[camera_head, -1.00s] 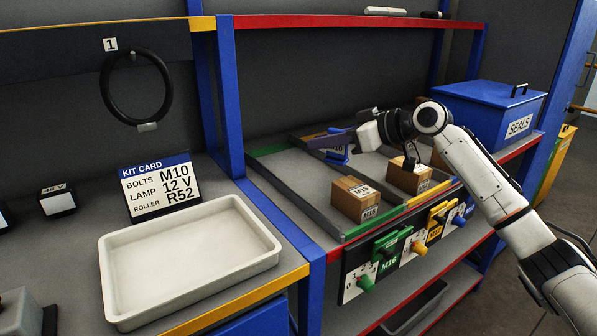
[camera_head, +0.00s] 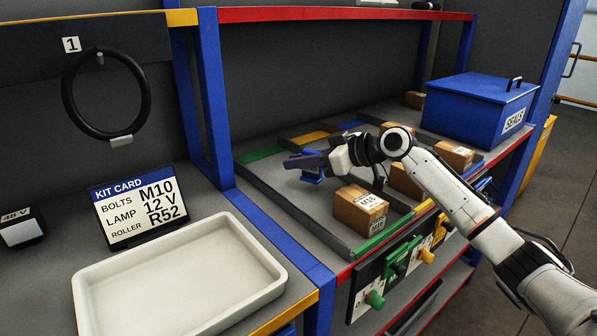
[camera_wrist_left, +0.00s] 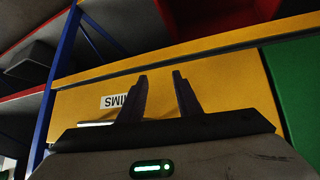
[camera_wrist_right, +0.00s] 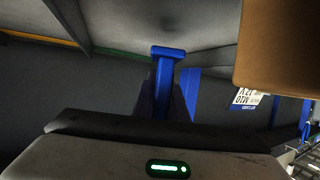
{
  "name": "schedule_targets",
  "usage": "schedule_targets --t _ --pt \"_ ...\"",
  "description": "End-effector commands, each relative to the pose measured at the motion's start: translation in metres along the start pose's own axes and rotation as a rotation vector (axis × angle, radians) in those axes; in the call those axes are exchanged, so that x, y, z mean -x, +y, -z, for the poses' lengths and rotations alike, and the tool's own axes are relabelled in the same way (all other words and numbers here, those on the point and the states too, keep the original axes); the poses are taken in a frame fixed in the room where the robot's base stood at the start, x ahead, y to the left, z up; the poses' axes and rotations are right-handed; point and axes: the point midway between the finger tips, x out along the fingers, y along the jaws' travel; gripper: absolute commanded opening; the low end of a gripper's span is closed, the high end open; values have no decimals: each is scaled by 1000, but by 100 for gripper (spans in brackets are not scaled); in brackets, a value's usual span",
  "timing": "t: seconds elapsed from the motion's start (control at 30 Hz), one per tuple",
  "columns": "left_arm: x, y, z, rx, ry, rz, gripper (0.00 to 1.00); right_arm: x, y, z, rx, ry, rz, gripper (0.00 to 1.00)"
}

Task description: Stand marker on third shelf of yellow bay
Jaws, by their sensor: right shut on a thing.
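My right gripper (camera_head: 304,161) is over the sloped lanes of the red-edged bay, shut on a small blue piece (camera_head: 312,175). In the right wrist view this piece (camera_wrist_right: 168,52) is T-shaped and stands between the fingers. It may be the marker; no writing on it can be read. The yellow-edged bay (camera_head: 291,309) is at the left; I cannot tell which level is its third shelf. My left gripper (camera_wrist_left: 160,77) is out of the head view. In the left wrist view it is open and empty, before a yellow panel (camera_wrist_left: 220,85) with an inverted SHIMS label.
A white tray (camera_head: 92,271) and a KIT CARD sign (camera_head: 140,210) are on the yellow-edged worktop. Cardboard boxes (camera_head: 360,210) sit in the lanes near my right arm. A blue SEALS bin (camera_head: 478,108) stands at the right. A blue post (camera_head: 208,100) separates the bays.

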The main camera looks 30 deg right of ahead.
Motion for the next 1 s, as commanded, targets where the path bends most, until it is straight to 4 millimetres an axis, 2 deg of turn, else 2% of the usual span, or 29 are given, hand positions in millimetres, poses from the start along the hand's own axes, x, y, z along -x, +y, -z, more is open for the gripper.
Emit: schedule_targets --t 0.03,0.17,0.53,0.57,0.67,1.0 --pt "0 0 0 0 0 0 31 -3 0 -9 -4 -4 1 0" --pt "1 0 1 0 0 0 31 -10 0 -25 -4 -2 1 0" --pt "-4 -1 3 -2 8 1 31 -12 0 -30 -1 0 0 0" --pt "-4 -1 3 -3 9 1 31 -12 0 -30 -1 -1 0 14" --pt "-3 -1 5 -3 9 1 31 -12 0 -29 -1 -1 0 30" --pt "-1 0 8 -3 11 0 31 -11 0 -26 -1 -1 0 31"
